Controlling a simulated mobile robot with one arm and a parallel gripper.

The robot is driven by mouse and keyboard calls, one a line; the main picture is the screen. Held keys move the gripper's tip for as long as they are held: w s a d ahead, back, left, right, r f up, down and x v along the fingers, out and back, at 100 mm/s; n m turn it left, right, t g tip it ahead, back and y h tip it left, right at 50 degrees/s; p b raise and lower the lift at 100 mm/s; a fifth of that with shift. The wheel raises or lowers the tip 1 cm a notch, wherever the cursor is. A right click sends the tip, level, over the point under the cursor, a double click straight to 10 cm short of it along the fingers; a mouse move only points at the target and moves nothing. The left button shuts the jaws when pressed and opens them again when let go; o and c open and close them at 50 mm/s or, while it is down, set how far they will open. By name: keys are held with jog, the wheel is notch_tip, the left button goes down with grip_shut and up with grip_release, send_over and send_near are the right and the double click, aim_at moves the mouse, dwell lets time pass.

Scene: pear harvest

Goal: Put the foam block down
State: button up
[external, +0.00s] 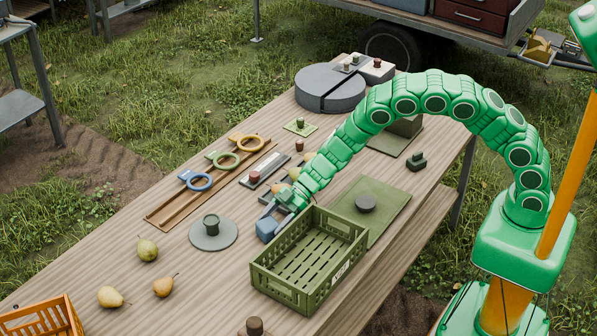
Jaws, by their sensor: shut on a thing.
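The blue foam block (266,230) is at the end of my green arm, just left of the green crate's (327,283) back left corner. My gripper (276,213) points down and to the left and is shut on the block. The fingertips are small in this view and partly covered by the block and gripper body. I cannot tell whether the block touches the table (200,287) or hangs slightly above it.
The green crate is empty. A wooden tray (163,213) with ring-handled tools is behind. Pears (148,250) lie at front left. Bare table lies between the disc and crate.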

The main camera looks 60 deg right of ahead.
aim_at(273, 221)
jog(key=shift+f, duration=0.1)
jog(key=o, duration=0.8)
jog(key=v, duration=0.3)
jog(key=shift+d+r, duration=0.15)
jog(key=shift+r, duration=3.45)
